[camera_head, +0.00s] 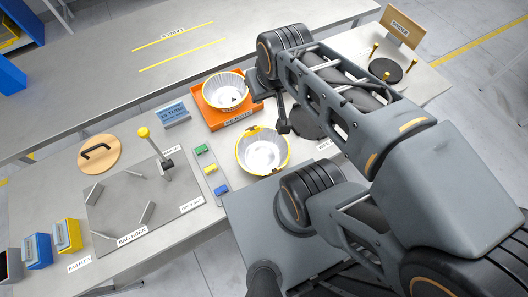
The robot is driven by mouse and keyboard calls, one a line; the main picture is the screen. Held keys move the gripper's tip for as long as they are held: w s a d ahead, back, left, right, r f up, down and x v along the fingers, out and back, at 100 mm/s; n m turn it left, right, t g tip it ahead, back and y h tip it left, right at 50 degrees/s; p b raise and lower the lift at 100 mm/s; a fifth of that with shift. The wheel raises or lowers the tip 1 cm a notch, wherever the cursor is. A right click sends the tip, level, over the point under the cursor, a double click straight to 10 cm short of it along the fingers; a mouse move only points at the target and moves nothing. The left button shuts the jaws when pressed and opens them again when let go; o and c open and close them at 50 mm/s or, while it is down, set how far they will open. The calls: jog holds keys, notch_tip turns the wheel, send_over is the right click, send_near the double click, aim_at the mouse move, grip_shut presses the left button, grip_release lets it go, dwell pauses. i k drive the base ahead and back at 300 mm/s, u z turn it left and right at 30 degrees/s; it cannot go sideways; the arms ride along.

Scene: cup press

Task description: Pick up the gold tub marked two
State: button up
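A tub with a gold-yellow rim and a pale, shiny inside (262,153) stands upright on the bench near the middle. I cannot read a number on it. A second, paler tub with some yellow on its side (223,92) sits in an orange tray (232,122) behind it, with a small dark mark inside that I cannot read. My gripper (271,113) hangs above the bench, close to the right side of the tray and behind the gold-rimmed tub. It appears to hold nothing. My arm hides part of it, so its opening is unclear.
A dark round plate (308,122) lies partly under my arm. A grey board (126,214) with a yellow-topped post (145,133) is at left. Green, yellow and blue blocks (210,168) stand on a strip beside the gold-rimmed tub. A blue sign (173,115) stands left of the tray.

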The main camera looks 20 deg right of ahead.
aim_at(260, 151)
jog(key=u, duration=2.35)
jog(key=k, duration=1.25)
jog(key=u, duration=0.85)
